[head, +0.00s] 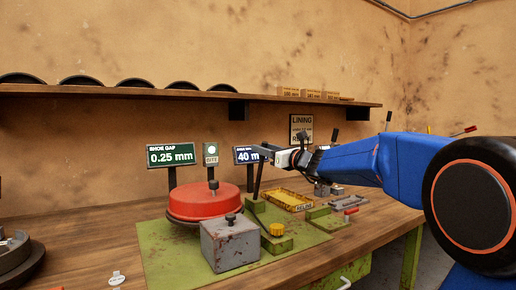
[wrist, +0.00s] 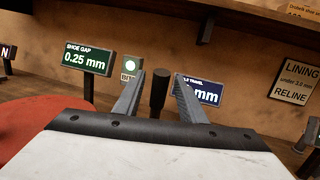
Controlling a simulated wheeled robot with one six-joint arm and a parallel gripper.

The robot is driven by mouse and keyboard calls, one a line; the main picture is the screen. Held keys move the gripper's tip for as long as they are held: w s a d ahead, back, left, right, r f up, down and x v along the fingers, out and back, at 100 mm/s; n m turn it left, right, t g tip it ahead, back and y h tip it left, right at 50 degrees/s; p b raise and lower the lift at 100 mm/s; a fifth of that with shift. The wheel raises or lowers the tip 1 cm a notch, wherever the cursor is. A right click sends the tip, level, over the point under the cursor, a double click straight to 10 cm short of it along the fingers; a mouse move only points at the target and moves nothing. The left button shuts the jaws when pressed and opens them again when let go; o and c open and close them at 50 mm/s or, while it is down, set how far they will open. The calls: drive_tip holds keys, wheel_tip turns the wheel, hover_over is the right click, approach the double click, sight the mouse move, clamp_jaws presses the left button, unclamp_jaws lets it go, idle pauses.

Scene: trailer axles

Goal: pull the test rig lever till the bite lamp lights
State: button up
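The test rig lever (head: 258,180) is a dark rod rising from the green base plate, leaning slightly right at its top. Its black grip (wrist: 159,92) stands between my gripper's fingers in the wrist view, with a gap visible on both sides. My gripper (head: 264,151) is open at the lever's top. The red drum (head: 203,201) sits left of the lever. The lever's foot is partly hidden.
The shoe gap display (head: 171,155) reads 0.25 mm. The travel display (head: 245,155) is partly covered by my gripper. A yellow tray (head: 289,200) lies to the right. A shelf (head: 180,93) runs above.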

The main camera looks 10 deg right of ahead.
drive_tip(key=v, duration=1.3)
drive_tip(key=shift+s, duration=0.2)
